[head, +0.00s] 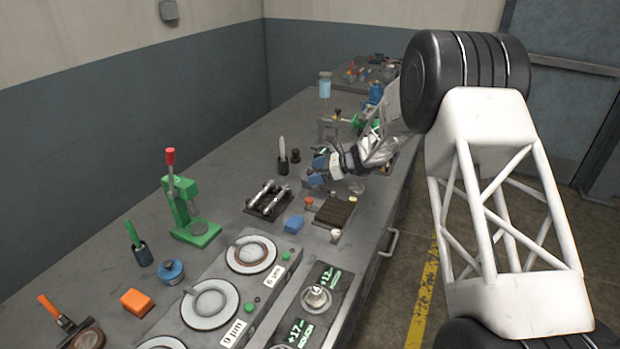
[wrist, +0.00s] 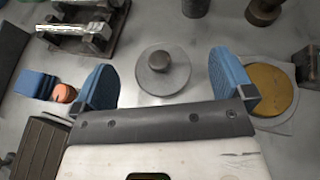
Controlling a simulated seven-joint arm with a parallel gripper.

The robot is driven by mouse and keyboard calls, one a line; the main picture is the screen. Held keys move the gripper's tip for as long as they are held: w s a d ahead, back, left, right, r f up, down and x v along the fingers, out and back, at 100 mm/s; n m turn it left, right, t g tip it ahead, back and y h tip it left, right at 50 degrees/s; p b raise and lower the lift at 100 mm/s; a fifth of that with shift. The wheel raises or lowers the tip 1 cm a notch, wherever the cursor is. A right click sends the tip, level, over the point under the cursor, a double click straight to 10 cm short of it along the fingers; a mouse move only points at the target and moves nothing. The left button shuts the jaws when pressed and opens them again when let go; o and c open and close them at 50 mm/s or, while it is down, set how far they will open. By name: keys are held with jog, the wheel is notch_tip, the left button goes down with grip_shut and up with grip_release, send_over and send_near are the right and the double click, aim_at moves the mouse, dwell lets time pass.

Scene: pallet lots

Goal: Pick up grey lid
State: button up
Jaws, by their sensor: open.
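The grey lid (wrist: 148,84), a round flat disc with a darker knob on top, lies on the grey bench in the wrist view. My gripper (wrist: 163,78) is open and empty, its blue fingers apart on the left and right of the lid. The lid sits between the fingers in the picture and no finger appears to touch it; how high I am above it is hard to tell. In the head view my gripper (head: 317,171) is over the middle of the bench, and I cannot make out the lid there.
In the wrist view, a yellow-brown disc (wrist: 268,88) is close beside the right finger. A blue block (wrist: 36,84) and an orange-topped piece (wrist: 65,93) are left of the left finger. A rack with metal rods (head: 268,199) and a dark box (head: 334,211) stand nearby.

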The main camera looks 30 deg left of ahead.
aim_at(310, 171)
jog(key=shift+x, duration=1.25)
jog(key=c, duration=1)
jog(key=shift+r, duration=0.1)
jog(key=shift+r, duration=0.75)
notch_tip(310, 171, up, 2)
jog(key=shift+r, duration=0.1)
jog(key=s+d, duration=0.3)
jog(key=s, duration=0.1)
jog(key=s+d, duration=0.3)
jog(key=s, duration=0.1)
jog(key=s+d+r, duration=0.1)
jog(key=s+d, duration=0.2)
jog(key=s, duration=0.1)
jog(key=shift+s+d+r, duration=0.1)
jog(key=shift+s+d, duration=0.2)
jog(key=shift+s, duration=0.1)
